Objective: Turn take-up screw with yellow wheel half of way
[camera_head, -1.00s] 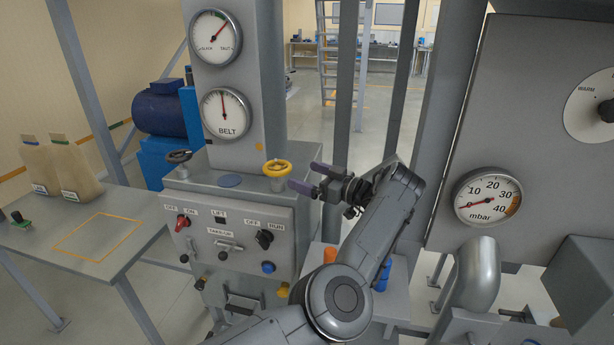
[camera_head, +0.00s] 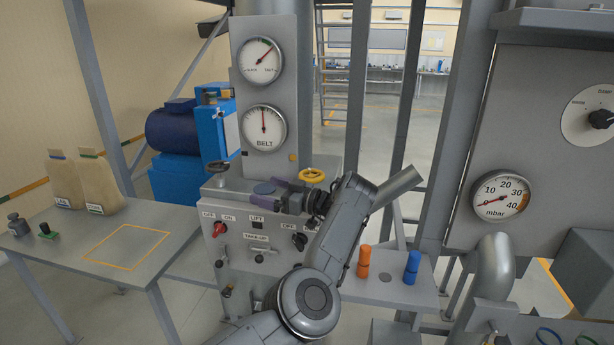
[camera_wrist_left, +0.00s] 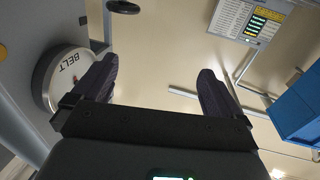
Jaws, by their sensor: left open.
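The yellow wheel (camera_head: 312,175) sits flat on top of the grey control box (camera_head: 225,240), toward its right side. My left gripper's wrist partly covers its near edge in the head view. My left gripper (camera_head: 268,190) is open and empty above the box, with its purple fingers pointing left, to the left of the yellow wheel. The open fingers (camera_wrist_left: 155,85) also show in the left wrist view, with nothing between them. The screw itself is hidden. My right gripper is not in view.
A dark wheel (camera_head: 217,166) stands on the box's left side. The BELT gauge (camera_head: 263,128) is on the column behind. Orange (camera_head: 364,262) and blue (camera_head: 412,268) cylinders stand on a shelf at right. A table with jugs (camera_head: 98,185) is at left.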

